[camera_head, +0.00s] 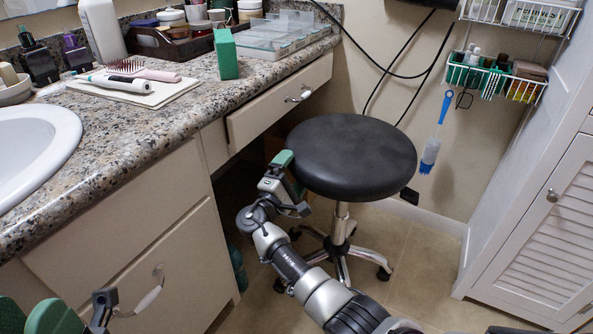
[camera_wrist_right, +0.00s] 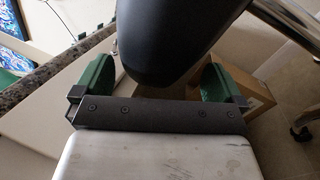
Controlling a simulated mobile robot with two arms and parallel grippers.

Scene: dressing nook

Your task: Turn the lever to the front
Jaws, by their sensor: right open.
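A stool with a round black seat (camera_head: 352,157) stands in front of the counter. No lever shows clearly; a small dark piece (camera_head: 409,196) shows below the seat's right side, and I cannot tell whether it is the lever. My right gripper (camera_head: 288,178) is open at the seat's left edge, by the counter. In the right wrist view the dark seat (camera_wrist_right: 178,40) fills the space ahead between and above the two green fingers (camera_wrist_right: 158,84), with nothing gripped. Part of my left gripper (camera_head: 52,312) shows at the bottom left corner; its opening is unclear.
A granite counter (camera_head: 130,150) with a sink (camera_head: 35,145) and drawers (camera_head: 280,100) runs along the left. A green box (camera_head: 226,54) stands on it. A white louvred cabinet (camera_head: 540,220) is at right, beside a wire rack (camera_head: 500,75). A cardboard box (camera_wrist_right: 250,92) lies beyond the gripper.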

